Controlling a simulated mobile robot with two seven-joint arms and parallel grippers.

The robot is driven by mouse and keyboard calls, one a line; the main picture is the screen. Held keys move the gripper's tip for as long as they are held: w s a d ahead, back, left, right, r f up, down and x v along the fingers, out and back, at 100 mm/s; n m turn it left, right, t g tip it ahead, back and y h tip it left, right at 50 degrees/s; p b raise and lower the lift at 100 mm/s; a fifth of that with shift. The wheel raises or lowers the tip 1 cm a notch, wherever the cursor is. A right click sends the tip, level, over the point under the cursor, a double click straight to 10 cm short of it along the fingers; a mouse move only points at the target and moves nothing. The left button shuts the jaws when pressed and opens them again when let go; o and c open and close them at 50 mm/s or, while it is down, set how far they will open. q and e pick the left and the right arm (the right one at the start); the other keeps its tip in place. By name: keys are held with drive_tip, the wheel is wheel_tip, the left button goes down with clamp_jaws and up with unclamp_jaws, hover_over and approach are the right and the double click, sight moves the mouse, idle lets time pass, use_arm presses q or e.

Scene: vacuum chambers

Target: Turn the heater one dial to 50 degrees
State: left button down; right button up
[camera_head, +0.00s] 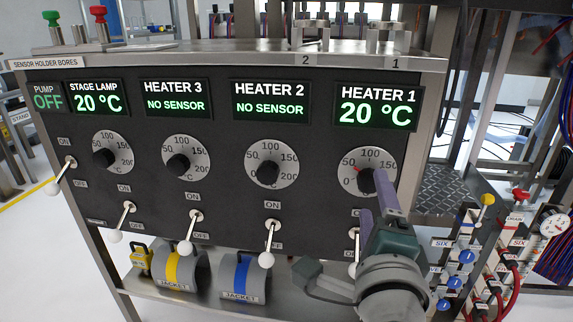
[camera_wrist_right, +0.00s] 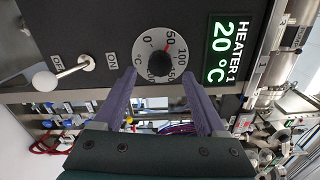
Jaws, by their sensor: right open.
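The heater 1 dial (camera_head: 372,158) is a pale round scale with a black knob (camera_head: 366,181), under a display (camera_head: 376,108) reading 20 °C. It also shows in the right wrist view (camera_wrist_right: 145,42), with the knob (camera_wrist_right: 161,64) in the middle. A small red mark shows on the scale close to the 50; its exact reading is too small to tell. My right gripper (camera_head: 375,197) has two purple fingers, open, just in front of the dial's lower part. In the wrist view the open fingers (camera_wrist_right: 160,74) point at the knob from either side, with a gap. My left gripper is out of view.
The heater 1 lever (camera_wrist_right: 68,70) points to its OFF side, left of the dial in the wrist view. The heater 2 dial (camera_head: 270,150) and its lever (camera_head: 269,245) are to the left. Valves and red hoses (camera_head: 500,235) stand right of the panel.

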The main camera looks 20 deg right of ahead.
drive_tip(key=shift+v, duration=2.3)
